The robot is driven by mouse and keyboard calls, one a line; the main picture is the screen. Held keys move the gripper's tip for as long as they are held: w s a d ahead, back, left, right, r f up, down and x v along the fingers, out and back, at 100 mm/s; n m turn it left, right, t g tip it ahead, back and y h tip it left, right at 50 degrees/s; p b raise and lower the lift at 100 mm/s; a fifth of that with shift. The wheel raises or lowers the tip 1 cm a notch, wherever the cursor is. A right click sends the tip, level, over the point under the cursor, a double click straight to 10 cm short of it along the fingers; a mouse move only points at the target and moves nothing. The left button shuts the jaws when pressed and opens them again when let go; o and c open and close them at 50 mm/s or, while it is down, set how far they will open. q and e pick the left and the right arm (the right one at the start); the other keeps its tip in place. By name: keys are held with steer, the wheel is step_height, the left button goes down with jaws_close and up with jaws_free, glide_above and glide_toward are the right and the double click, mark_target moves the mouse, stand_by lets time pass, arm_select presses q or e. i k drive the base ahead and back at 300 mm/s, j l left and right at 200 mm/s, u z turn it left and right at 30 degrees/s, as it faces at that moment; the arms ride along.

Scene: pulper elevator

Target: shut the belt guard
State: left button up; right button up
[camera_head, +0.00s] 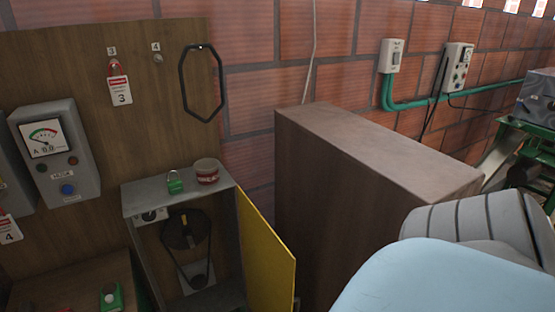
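The belt guard is a grey metal box (150,199) at the lower middle left, with a yellow door (266,258). The door stands open, swung out to the right, its hinged edge along the box's right side. Inside, a dark pulley (184,232) with a belt around it shows through the open front. A green padlock (175,184) and a small red-brown tin (207,171) sit on top of the box. The lower ends of the box and door are cut off by the frame. Neither of my grippers is in view.
A large brown box (350,150) stands just right of the open door. A spare belt (201,82) and a red tag (118,90) hang on the wooden board. A meter box (58,150) is at left. A pale blue rounded shape fills the lower right.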

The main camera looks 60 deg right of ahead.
mark_target(269, 266)
steer(key=k+l+z, duration=0.1)
steer(key=z, duration=0.35)
steer(key=k+l+z, duration=0.1)
steer(key=z, duration=0.35)
steer(key=l+z, duration=0.3)
steer(key=z, duration=0.15)
steer(key=l+z, duration=0.6)
steer(key=l+u, duration=0.25)
steer(key=u, duration=0.15)
steer(key=l+u, duration=0.3)
steer(key=u, duration=0.15)
steer(key=l+u, duration=0.25)
steer(key=u, duration=0.15)
steer(key=k+l+u, duration=0.1)
steer(key=l, duration=0.3)
steer(key=k+l+z, duration=0.15)
steer(key=z, duration=0.3)
steer(key=k, duration=0.1)
